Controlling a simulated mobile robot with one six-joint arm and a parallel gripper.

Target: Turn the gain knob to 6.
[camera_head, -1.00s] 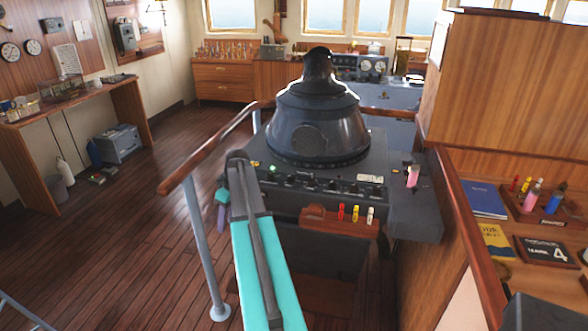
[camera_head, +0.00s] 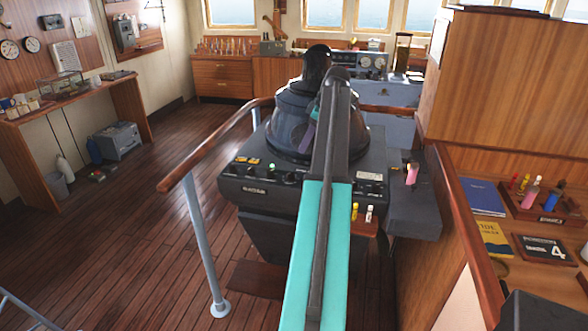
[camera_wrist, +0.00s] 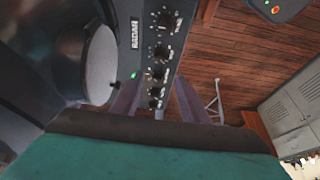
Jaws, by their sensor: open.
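The radar console (camera_head: 258,190) stands ahead with its dark dome on top and a row of black knobs along its front panel. In the wrist view the panel carries a RADAR label (camera_wrist: 134,34), a small green light (camera_wrist: 133,75) and several black knobs, among them a middle knob (camera_wrist: 157,73). The knob lettering is too small to read, so I cannot tell which is the gain knob or its setting. My gripper (camera_wrist: 158,88) is open, its purple fingers either side of the knob row. In the head view my arm hides the middle of the panel and most of the gripper.
A wooden handrail (camera_head: 215,140) on a grey post curves around the console's left. A wooden desk at the right holds a blue book (camera_head: 483,197), a yellow book (camera_head: 494,240) and a bottle tray. Open wooden floor lies to the left.

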